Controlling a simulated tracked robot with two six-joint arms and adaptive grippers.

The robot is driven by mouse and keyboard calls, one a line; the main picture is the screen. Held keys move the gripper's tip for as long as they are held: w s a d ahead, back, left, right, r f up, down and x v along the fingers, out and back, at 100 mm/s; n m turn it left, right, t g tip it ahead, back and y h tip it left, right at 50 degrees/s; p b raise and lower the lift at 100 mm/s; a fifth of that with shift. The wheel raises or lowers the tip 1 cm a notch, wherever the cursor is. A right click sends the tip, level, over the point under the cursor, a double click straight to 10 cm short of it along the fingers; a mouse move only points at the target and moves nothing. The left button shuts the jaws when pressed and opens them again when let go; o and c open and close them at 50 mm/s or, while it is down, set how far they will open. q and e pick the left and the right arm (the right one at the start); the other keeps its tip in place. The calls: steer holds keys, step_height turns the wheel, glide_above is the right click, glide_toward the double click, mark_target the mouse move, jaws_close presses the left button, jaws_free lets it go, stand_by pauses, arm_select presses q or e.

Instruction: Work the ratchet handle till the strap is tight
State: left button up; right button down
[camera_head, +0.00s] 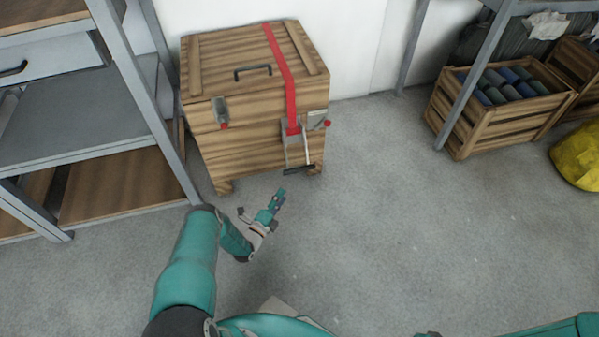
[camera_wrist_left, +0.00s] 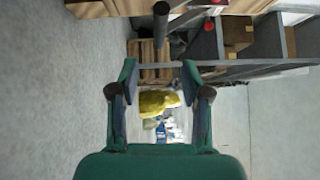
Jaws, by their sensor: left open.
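A wooden chest (camera_head: 258,98) stands on the floor with a red strap (camera_head: 284,72) running over its lid and down its front. On the front, the strap meets a metal ratchet (camera_head: 292,135). The ratchet handle hangs down and ends in a black crosswise grip (camera_head: 299,169). My left gripper (camera_head: 262,206) is open and empty, in front of and below the grip in the head view, apart from it. In the left wrist view the dark grip (camera_wrist_left: 161,14) shows at the top, above the spread fingers (camera_wrist_left: 160,72). My right gripper is out of view.
A grey metal shelf (camera_head: 80,110) stands close at the left of the chest. A slatted crate (camera_head: 478,118) of rolled items and a yellow bag (camera_head: 578,163) are at the right. The concrete floor (camera_head: 400,215) between is clear.

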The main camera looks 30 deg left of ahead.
mark_target(299, 170)
arm_select(q)
steer(key=w+b, duration=0.1)
steer(key=w, duration=0.3)
steer(key=w+b, duration=0.2)
steer(key=w, duration=0.2)
steer(key=w+a+b, duration=0.1)
steer(key=w+b, duration=0.1)
steer(key=w, duration=0.2)
steer(key=shift+w+r, duration=0.2)
steer(key=shift+w, duration=0.2)
steer(key=shift+w+r, duration=0.15)
steer(key=shift+w, duration=0.35)
